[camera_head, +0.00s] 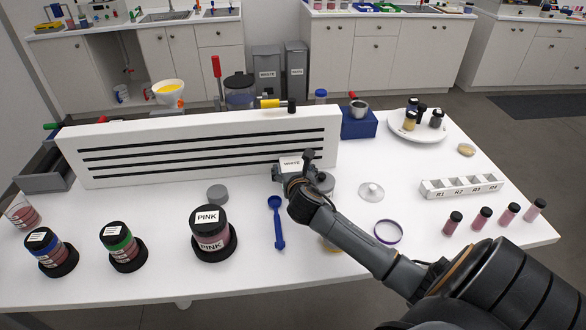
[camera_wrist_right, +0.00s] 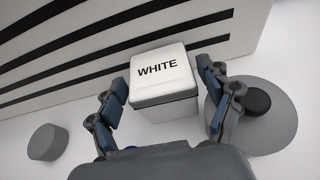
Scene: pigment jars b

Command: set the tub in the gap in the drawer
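The tub (camera_wrist_right: 160,92) is a white, square-sided container with a lid marked WHITE. In the head view the tub (camera_head: 291,163) stands on the table in front of the slotted white panel. My right gripper (camera_head: 293,175) is over it. In the right wrist view the fingers of my right gripper (camera_wrist_right: 162,76) are spread on either side of the tub, with a narrow gap showing at each side. A grey drawer (camera_head: 45,181) sticks out at the table's left end. Its inside is mostly hidden behind the panel. My left gripper is not in view.
The slotted panel (camera_head: 200,150) stands upright close behind the tub. A round grey weight-like piece (camera_wrist_right: 255,115) is close to the right finger.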

